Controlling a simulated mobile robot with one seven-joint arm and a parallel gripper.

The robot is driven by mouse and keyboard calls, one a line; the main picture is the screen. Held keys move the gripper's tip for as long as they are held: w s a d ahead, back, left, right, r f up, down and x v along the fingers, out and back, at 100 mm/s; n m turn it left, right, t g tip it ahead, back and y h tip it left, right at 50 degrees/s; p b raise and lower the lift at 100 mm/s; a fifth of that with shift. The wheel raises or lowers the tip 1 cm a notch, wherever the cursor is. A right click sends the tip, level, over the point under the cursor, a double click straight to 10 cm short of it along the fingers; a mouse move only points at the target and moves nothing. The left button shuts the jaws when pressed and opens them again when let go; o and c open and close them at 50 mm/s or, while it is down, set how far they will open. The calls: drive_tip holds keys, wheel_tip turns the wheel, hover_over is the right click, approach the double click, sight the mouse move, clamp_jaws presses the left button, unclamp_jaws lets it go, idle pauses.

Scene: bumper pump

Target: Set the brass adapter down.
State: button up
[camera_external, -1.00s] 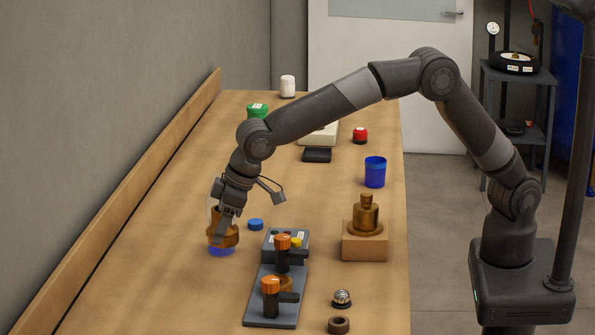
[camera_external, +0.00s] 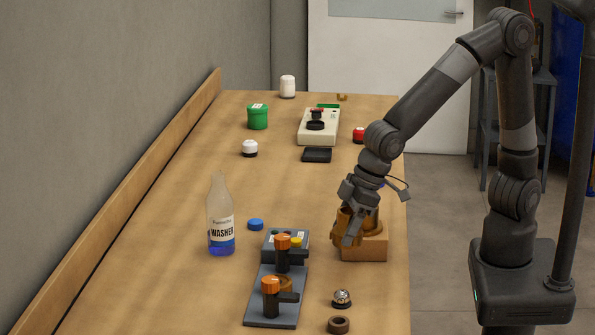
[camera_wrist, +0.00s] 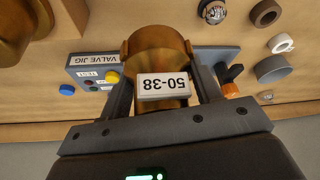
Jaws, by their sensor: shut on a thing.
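My gripper (camera_external: 349,236) is shut on the brass adapter (camera_wrist: 158,52), a brown-gold round piece with a white number label. In the wrist view its body sits between my two fingers. In the outside view the gripper and the adapter (camera_external: 341,224) are at the left front of a wooden block (camera_external: 364,253). I cannot tell whether the adapter touches anything below it. A stepped brass piece stands on the block, mostly hidden behind my gripper in the outside view. It also shows at the upper left of the wrist view (camera_wrist: 14,30).
The valve jig (camera_external: 262,310) with orange-handled valves (camera_external: 271,285) is to the left. A washer bottle (camera_external: 221,232) and blue cap (camera_external: 256,224) stand further left. A silver-domed piece (camera_external: 342,298) and brown ring (camera_external: 339,325) lie in front.

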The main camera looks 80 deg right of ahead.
wheel_tip(320, 180, down, 10)
drive_tip(key=shift+s+r, duration=0.1)
drive_tip(key=shift+r, duration=0.05)
idle(0.3)
drive_tip(key=o, duration=1.3)
drive_tip(key=v, duration=1.2)
drive_tip(key=s+d+r+m, duration=0.1)
drive_tip(key=s+d+r, duration=0.2)
drive_tip(key=d, duration=0.3)
drive_tip(key=s+d+r+m+h, duration=0.1)
drive_tip(key=s+d+r, duration=0.3)
drive_tip(key=s+d, duration=0.2)
drive_tip(key=s+d+r+m+t, duration=0.1)
drive_tip(key=s+d+r, duration=0.2)
drive_tip(key=d, duration=0.5)
drive_tip(key=shift+s+d+r+m, duration=0.15)
drive_tip(key=shift+s+r+m, duration=0.2)
drive_tip(key=shift+s, duration=0.4)
